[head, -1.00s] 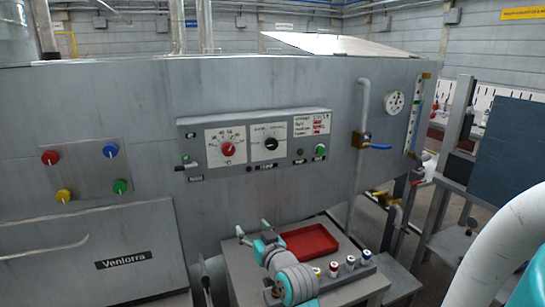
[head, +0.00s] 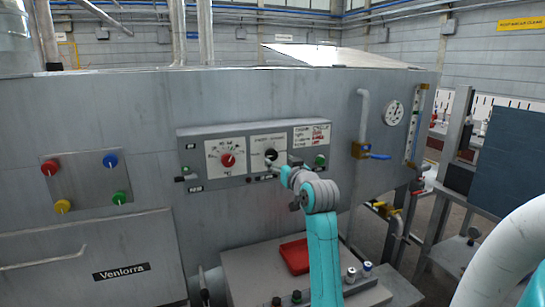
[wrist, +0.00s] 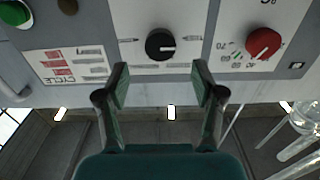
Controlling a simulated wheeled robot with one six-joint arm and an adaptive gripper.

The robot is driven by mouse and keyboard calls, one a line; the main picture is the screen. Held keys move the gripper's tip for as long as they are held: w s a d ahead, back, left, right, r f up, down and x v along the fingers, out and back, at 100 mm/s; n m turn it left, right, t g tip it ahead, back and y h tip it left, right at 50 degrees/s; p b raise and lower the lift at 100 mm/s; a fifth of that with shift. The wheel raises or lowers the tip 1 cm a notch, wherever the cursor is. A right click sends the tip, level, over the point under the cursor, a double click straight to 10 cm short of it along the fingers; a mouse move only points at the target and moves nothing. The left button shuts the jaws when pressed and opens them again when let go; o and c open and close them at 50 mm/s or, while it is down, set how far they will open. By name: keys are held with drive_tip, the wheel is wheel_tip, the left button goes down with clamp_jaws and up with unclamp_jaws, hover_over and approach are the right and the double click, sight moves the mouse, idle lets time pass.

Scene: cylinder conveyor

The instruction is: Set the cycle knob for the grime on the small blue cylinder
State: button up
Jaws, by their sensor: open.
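My gripper (head: 278,168) is raised in front of the control panel, just below the black knob (head: 271,154). In the wrist view, which is upside down, my gripper (wrist: 161,70) is open and empty, its fingers apart on either side below the black knob (wrist: 160,45). The fingers do not touch the knob. A white mark on the knob points right in that view. The cycle card (wrist: 75,65) shows beside it; it is also on the panel in the head view (head: 312,135). A small cylinder with a bluish top (head: 367,268) stands on the table; its grime cannot be made out.
A red temperature knob (head: 227,160) is left of the black knob, and a green button (head: 320,160) is right, partly near my arm. Below are a red tray (head: 294,254) and another small cylinder (head: 350,275). A blue-handled valve (head: 378,156) is at right.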

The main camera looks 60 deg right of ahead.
sight(273, 155)
drive_tip(key=x, duration=0.7)
drive_tip(key=c, duration=1.2)
